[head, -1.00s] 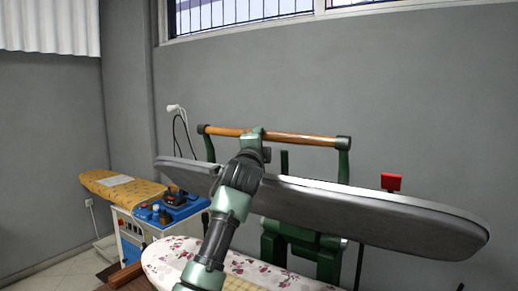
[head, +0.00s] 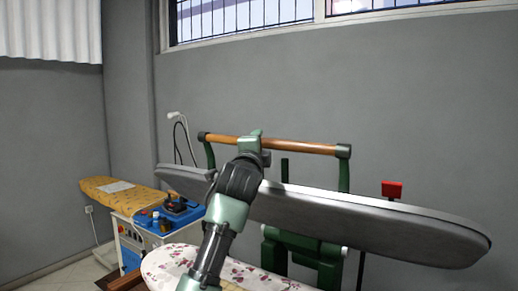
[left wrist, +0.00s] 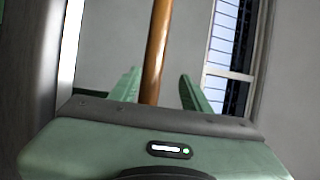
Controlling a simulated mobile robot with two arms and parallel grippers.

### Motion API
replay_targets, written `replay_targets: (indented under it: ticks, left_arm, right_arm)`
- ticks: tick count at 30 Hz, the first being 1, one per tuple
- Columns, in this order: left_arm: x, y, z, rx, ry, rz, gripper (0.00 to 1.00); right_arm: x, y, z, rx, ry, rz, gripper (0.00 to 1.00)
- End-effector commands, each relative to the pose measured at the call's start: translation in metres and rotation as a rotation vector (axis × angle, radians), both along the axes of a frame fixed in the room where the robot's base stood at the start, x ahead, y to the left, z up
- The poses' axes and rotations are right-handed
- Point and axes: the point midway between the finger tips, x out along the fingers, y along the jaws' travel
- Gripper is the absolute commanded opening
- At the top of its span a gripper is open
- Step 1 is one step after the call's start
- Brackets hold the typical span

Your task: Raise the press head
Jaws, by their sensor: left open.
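The press head (head: 370,220) is a long dark grey slab with a light upper edge. In the head view it hangs clear above the flower-patterned padded board (head: 178,262), slanting down to the right. A wooden handle bar (head: 300,147) on green arms runs behind and above it. My left gripper (head: 252,138) is at the left part of this bar. In the left wrist view the bar (left wrist: 156,50) runs between the two spread green fingers of the left gripper (left wrist: 160,88), with gaps on both sides. My left arm hides part of the press head. My right gripper is not in view.
A red box (head: 391,190) on a post stands behind the press head at right. A blue-topped cabinet (head: 130,243) with an iron (head: 175,204) and a yellow ironing board (head: 125,191) stand at left. The grey wall behind is bare below the window.

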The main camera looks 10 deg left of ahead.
Motion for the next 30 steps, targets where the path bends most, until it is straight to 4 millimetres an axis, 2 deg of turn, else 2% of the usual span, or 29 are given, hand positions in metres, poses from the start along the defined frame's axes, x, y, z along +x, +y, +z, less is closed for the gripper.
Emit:
replay_targets:
  ticks: [21, 30]
  left_arm:
    - [-0.042, -0.005, 0.026, 0.0, -0.001, -0.001, 0.47]
    - [-0.045, -0.006, 0.027, 0.0, 0.0, -0.001, 0.47]
  right_arm:
    - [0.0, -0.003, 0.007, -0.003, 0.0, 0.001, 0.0]
    - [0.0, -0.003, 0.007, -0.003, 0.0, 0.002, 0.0]
